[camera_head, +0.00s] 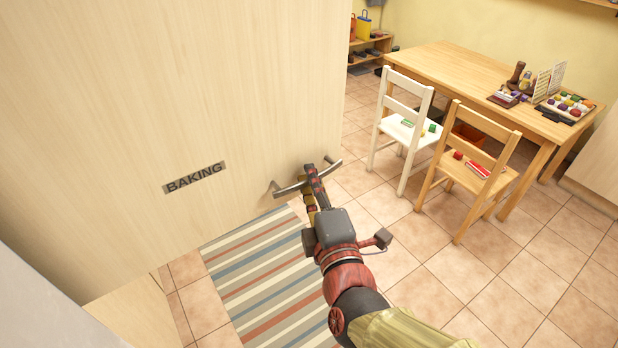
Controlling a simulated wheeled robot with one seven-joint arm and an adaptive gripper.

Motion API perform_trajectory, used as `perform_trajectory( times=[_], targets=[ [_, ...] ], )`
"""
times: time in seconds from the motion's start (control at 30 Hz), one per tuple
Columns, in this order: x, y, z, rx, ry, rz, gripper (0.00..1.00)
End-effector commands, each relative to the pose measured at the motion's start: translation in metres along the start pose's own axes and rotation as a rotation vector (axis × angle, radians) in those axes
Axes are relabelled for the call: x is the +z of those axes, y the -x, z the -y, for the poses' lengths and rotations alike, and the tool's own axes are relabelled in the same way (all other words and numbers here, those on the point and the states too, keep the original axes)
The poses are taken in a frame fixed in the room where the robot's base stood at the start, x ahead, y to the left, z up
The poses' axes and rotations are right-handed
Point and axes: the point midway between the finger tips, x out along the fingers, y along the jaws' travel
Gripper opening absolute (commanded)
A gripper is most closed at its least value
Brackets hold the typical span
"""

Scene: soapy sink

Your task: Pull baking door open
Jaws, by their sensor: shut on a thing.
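The baking door (130,100) is a large pale wood panel that fills the upper left of the head view. A dark-lettered "BAKING" label (195,177) is on its face. A curved metal handle (286,189) sticks out near the door's lower right corner. My gripper (313,183) is shut on the handle, near its middle, and partly hides it. My arm reaches up to it from the lower right. The door's lower edge is above the floor and rug. I cannot tell how far the door stands open.
A striped rug (255,275) lies on the tiled floor below the door. A white chair (408,120) and a wooden chair (475,165) stand to the right at a wooden table (455,70) with small items. Tiled floor between the door and chairs is clear.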

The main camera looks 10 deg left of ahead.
Motion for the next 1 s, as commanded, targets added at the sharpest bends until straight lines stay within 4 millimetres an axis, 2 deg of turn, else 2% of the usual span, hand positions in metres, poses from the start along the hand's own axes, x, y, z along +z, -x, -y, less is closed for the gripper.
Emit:
perform_trajectory(
  times=[0.33, 0.37, 0.5, 0.83, 1.0],
  targets=[
    [-0.001, 0.000, 0.002, -0.003, 0.002, -0.001, 0.00],
    [-0.001, 0.000, 0.002, -0.003, 0.001, -0.001, 0.13],
    [0.000, 0.000, 0.002, -0.002, 0.001, -0.001, 0.20],
    [-0.001, 0.003, 0.000, 0.001, 0.000, -0.001, 0.20],
    [-0.001, 0.023, -0.001, 0.002, -0.002, -0.003, 0.20]
  ],
)
